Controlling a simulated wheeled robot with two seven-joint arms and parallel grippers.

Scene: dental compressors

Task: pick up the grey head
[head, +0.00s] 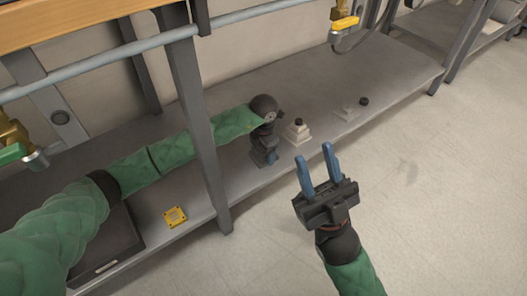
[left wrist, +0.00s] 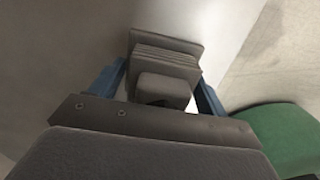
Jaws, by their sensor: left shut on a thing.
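The grey head is a grey, finned block; in the left wrist view the grey head (left wrist: 167,52) sits between the two blue fingers of my left gripper (left wrist: 160,75). In the head view, my left gripper (head: 268,150) points down over the lower shelf near its front edge and is shut on the grey head, mostly hidden there by the gripper. I cannot tell whether the head touches the shelf. My right gripper (head: 317,160) is open and empty, out over the floor in front of the shelf.
Two pale stepped pieces with dark knobs, one nearer (head: 297,133) and one farther (head: 347,111), stand on the shelf (head: 312,88) to the right. A yellow square frame (head: 175,217) and a dark tray (head: 112,247) lie to the left.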

